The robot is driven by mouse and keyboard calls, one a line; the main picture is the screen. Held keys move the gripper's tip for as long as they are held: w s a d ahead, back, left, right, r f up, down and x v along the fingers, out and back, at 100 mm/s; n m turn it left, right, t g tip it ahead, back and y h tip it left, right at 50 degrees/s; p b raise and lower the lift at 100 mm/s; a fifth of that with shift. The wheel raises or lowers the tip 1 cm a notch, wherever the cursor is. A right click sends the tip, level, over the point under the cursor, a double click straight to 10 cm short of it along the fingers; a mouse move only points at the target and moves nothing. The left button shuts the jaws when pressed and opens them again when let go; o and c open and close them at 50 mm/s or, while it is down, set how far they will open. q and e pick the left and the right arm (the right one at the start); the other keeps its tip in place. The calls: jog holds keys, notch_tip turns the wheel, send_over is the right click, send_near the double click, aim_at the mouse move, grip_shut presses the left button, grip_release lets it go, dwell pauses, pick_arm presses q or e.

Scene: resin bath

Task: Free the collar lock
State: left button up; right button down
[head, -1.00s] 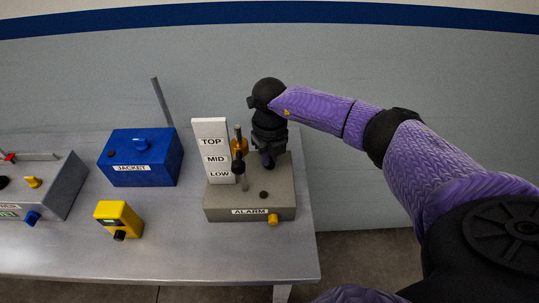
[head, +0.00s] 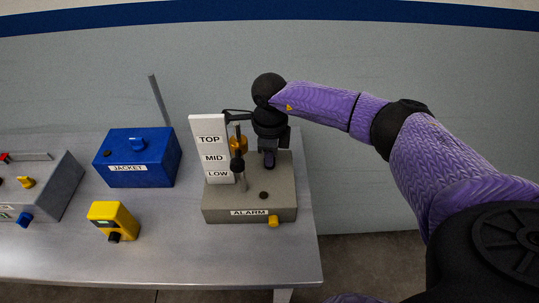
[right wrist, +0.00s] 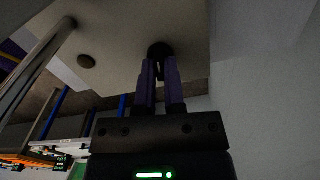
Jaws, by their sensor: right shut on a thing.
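The grey ALARM box (head: 221,214) stands at the right end of the table. A gold part (head: 238,144) shows just above the collar. My right gripper (head: 269,163) points down at the back right of the box. In the right wrist view its fingers are shut on a small dark knob (right wrist: 160,48) on the box; the fingers hide part of it. My left gripper is out of view.
A blue JACKET box (head: 165,160) and a small yellow device (head: 108,212) stand to the left. A grey box with knobs (head: 55,190) is at the far left. The table front (head: 180,260) is clear. A round dark button (head: 263,195) lies in front of my gripper.

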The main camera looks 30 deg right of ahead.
jog(key=shift+n, duration=0.8)
jog(key=shift+r, duration=0.1)
jog(key=c, duration=0.7)
grip_release()
notch_tip(320, 180, up, 10)
jog(key=shift+f+p, duration=0.1)
jog(key=shift+p, duration=0.55)
